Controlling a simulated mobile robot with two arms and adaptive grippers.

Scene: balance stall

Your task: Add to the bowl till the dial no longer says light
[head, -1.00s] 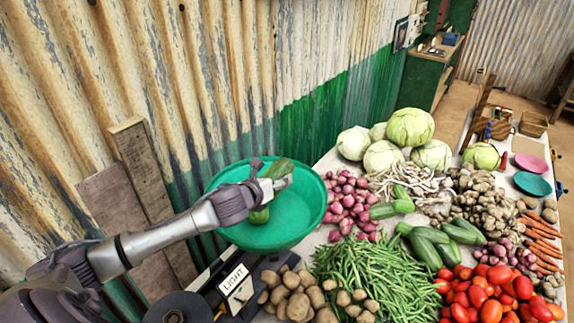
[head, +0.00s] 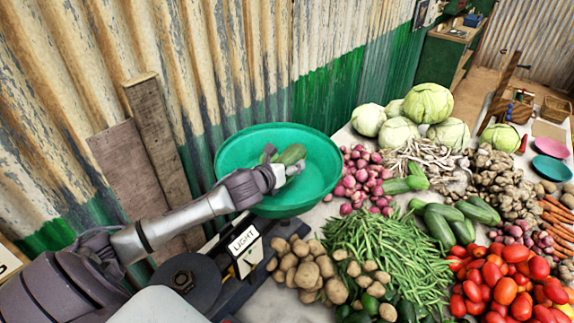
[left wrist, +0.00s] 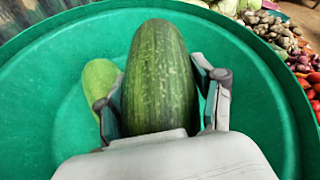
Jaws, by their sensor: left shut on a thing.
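The green bowl (head: 322,183) sits on the dark scale (head: 225,262) beside the wall. The scale's dial (head: 249,258) carries a card reading LIGHT (head: 243,240); the fine needle position is too small to read. My left gripper (head: 284,169) is shut on a dark green cucumber (head: 293,153), inside the bowl's outline. The left wrist view shows the held cucumber (left wrist: 160,75) between both fingers. A second, paler green vegetable (left wrist: 98,82) lies in the bowl beside it, left of the gripper; the arm mostly hides it in the head view. My right gripper is out of view.
Potatoes (head: 305,272), green beans (head: 385,245), tomatoes (head: 505,285), shallots (head: 362,178) and more cucumbers (head: 440,225) crowd the table right of the bowl. Cabbages (head: 428,103) stand behind. Corrugated wall (head: 240,60) and leaning boards (head: 155,140) bound the left.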

